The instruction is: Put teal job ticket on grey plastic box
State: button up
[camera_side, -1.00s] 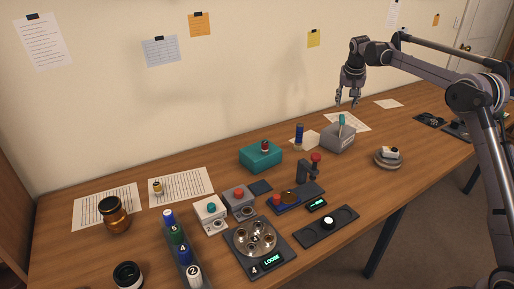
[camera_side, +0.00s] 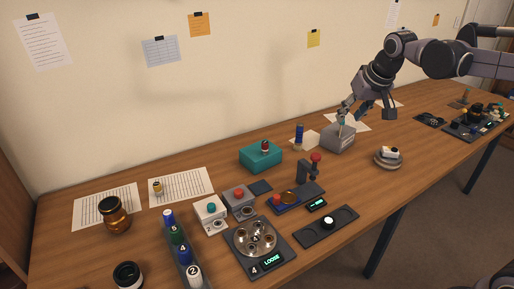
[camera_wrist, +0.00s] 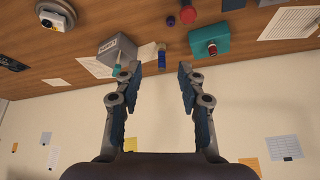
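A small teal upright piece (camera_side: 342,119), which looks like the job ticket, stands at the grey plastic box (camera_side: 338,139). Whether it is in the box or only resting on it is hard to tell. In the wrist view the grey box (camera_wrist: 118,49) is at upper left, with the teal piece (camera_wrist: 117,69) at its lower edge, beside my left-hand fingertip. My gripper (camera_side: 366,112) is above the box, its fingers spread. In the wrist view my gripper (camera_wrist: 159,74) is open, and nothing is held between the fingers.
A blue cylinder (camera_side: 299,134) stands just left of the grey box. A teal box (camera_side: 260,158) with a red-topped item is farther left. A round white-topped device (camera_side: 388,157) sits to the right. White paper (camera_side: 360,124) lies behind the box. The wall is close behind the table.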

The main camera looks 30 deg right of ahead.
jog(key=s+a+f+n, duration=0.1)
jog(key=s+a+f, duration=0.2)
jog(key=s, duration=0.2)
jog(key=s+a+f+n+t+y, duration=0.1)
jog(key=s+a+f, duration=0.1)
jog(key=s, duration=0.4)
jog(key=s+a+f+n, duration=0.1)
jog(key=s+a+f, duration=0.2)
jog(key=s+f, duration=0.1)
jog(key=shift+s+a+f+n+t+y, duration=0.3)
jog(key=shift+s+a+f+n, duration=0.1)
jog(key=shift+s, duration=0.35)
